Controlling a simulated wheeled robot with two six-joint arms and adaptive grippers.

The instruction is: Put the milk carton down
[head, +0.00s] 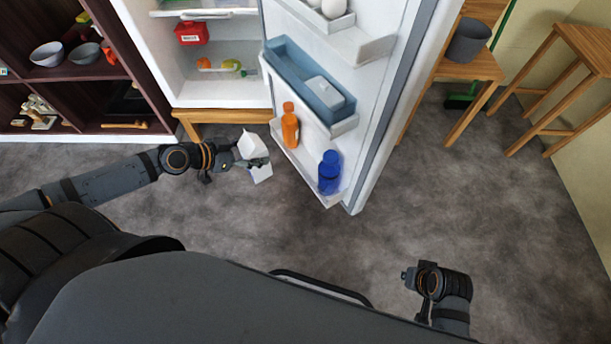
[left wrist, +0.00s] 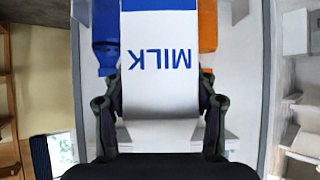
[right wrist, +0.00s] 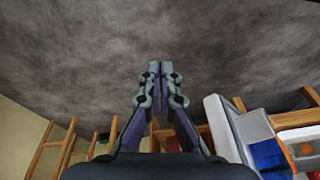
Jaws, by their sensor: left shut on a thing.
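The white milk carton (head: 252,143) is in my left gripper (head: 257,162), held in the air just left of the open fridge door. In the left wrist view the carton (left wrist: 160,75) fills the middle, its blue MILK lettering upside down, with a finger on each side. An orange bottle (head: 290,126) and a blue bottle (head: 329,172) stand in the lowest door shelf (head: 308,172), with room between them. My right gripper (right wrist: 160,78) is empty, its fingers together, over the floor at the lower right of the head view.
A blue bin (head: 305,85) with a white-lidded box sits in the door shelf above the bottles. The fridge interior (head: 225,92) is open behind. A dark shelf unit (head: 85,72) stands left; wooden stools (head: 560,70) stand right. The floor between is clear.

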